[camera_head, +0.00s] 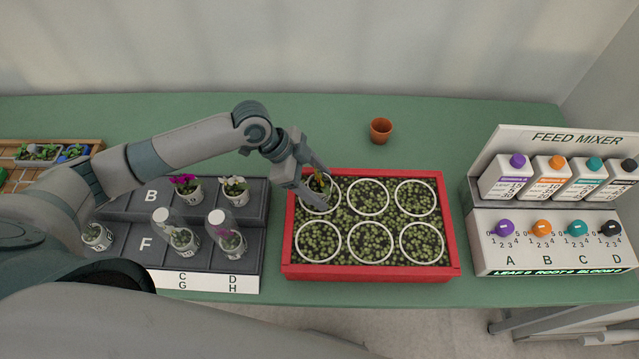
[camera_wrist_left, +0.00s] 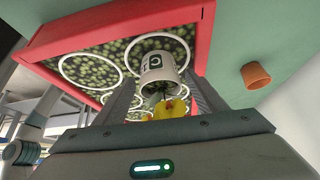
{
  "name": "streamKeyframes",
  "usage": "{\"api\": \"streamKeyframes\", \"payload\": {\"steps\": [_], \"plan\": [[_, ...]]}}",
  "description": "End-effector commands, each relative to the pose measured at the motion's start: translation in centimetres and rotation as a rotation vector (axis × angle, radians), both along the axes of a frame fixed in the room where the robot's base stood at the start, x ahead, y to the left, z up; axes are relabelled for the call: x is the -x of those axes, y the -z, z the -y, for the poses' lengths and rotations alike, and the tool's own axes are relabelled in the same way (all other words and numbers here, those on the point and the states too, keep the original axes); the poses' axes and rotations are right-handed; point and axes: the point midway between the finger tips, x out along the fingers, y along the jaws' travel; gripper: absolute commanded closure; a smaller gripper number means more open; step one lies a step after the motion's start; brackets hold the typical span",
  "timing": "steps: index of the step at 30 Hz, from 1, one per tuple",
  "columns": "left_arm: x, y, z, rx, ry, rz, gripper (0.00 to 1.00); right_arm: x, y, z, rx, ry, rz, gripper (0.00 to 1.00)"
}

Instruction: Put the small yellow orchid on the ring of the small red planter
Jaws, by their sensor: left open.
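The small yellow orchid stands in a white pot (camera_head: 317,188) at the back-left ring (camera_head: 304,203) of the small red planter (camera_head: 370,272). In the left wrist view, its white pot (camera_wrist_left: 157,72) and yellow bloom (camera_wrist_left: 168,108) show between the fingers of my left gripper (camera_wrist_left: 162,98). My left gripper (camera_head: 306,182) is open around the orchid, with a finger on either side. The fingers hide part of the pot and ring in the head view, and I cannot tell whether they touch the pot. My right gripper is in neither view.
The planter's other white rings (camera_head: 368,197) are empty. A dark stepped rack (camera_head: 214,258) with several potted orchids, some under clear covers, stands to the left. A feed mixer (camera_head: 550,250) stands right. An empty terracotta pot (camera_head: 381,131) sits behind the planter on the green table (camera_head: 470,128).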

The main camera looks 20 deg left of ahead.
Motion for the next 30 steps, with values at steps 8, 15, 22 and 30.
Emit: {"api": "streamKeyframes", "payload": {"steps": [8,15,22,30], "plan": [[0.3,-2.6,-1.9,-0.002,-0.001,0.005,0.35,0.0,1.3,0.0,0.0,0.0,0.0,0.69],[0.7,-6.2,-4.2,-0.003,-0.001,0.005,0.35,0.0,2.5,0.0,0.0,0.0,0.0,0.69],[1.1,-8.9,-5.8,-0.001,-0.001,0.001,0.35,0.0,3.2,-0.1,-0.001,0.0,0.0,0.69],[1.3,-9.9,-6.3,-0.001,-0.001,-0.001,0.35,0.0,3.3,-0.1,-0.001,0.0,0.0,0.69]]}}
